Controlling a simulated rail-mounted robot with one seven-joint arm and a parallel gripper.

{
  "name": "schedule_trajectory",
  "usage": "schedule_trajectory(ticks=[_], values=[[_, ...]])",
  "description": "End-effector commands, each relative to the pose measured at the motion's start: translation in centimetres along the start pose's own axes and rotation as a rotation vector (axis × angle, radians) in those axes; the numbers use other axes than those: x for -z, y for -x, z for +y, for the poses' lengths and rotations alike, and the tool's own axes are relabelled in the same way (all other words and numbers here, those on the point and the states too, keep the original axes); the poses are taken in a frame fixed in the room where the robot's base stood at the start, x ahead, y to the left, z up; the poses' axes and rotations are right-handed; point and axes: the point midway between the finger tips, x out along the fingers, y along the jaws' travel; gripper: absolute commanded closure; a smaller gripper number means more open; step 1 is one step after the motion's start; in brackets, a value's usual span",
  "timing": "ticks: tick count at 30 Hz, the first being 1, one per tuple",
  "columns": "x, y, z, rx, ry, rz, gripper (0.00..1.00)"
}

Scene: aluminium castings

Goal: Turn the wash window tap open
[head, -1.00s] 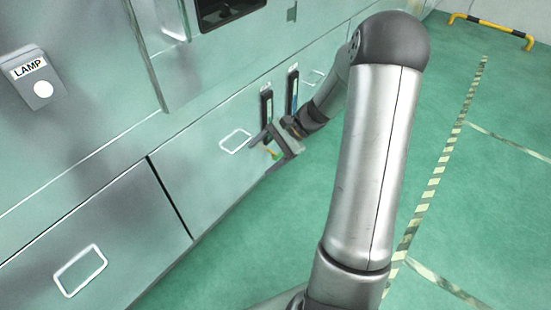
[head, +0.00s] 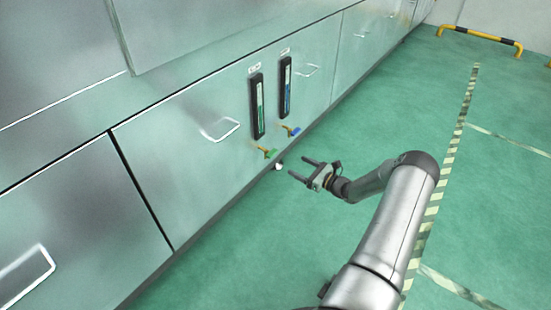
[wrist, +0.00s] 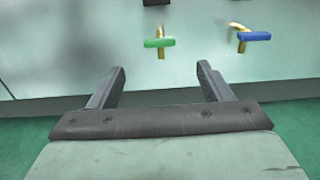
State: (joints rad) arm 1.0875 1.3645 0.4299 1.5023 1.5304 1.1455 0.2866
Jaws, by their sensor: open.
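Two small brass taps stick out low on the pale metal cabinet front. One has a green handle (head: 268,153), the other, to its right, a blue handle (head: 291,131). In the wrist view the green handle (wrist: 159,43) and the blue handle (wrist: 254,36) both lie crosswise over their brass bodies. I cannot read which tap is the wash window one. My gripper (head: 298,168) is open and empty, apart from the cabinet and pointing at it. In the wrist view the green handle appears between and beyond the fingertips (wrist: 161,68); the blue one is to their right.
Above the taps are two black upright gauges, one with a green strip (head: 258,105), one with a blue strip (head: 286,88); their small labels are unreadable. A white-edged drawer handle (head: 221,130) is to the left. The green floor (head: 240,240) around my arm is clear.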

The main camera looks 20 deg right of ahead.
Motion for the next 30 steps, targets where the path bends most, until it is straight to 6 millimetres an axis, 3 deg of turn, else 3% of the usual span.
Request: schedule_trajectory(ticks=[9,15,21,30], values=[[0.4,-7.2,0.2,-0.005,0.003,0.000,0.27],[0.3,-10.5,0.2,-0.005,0.003,0.001,0.27],[0.1,-12.0,0.1,-0.002,0.001,0.001,0.27],[0.0,-12.2,0.1,-0.002,0.001,0.001,0.27]])
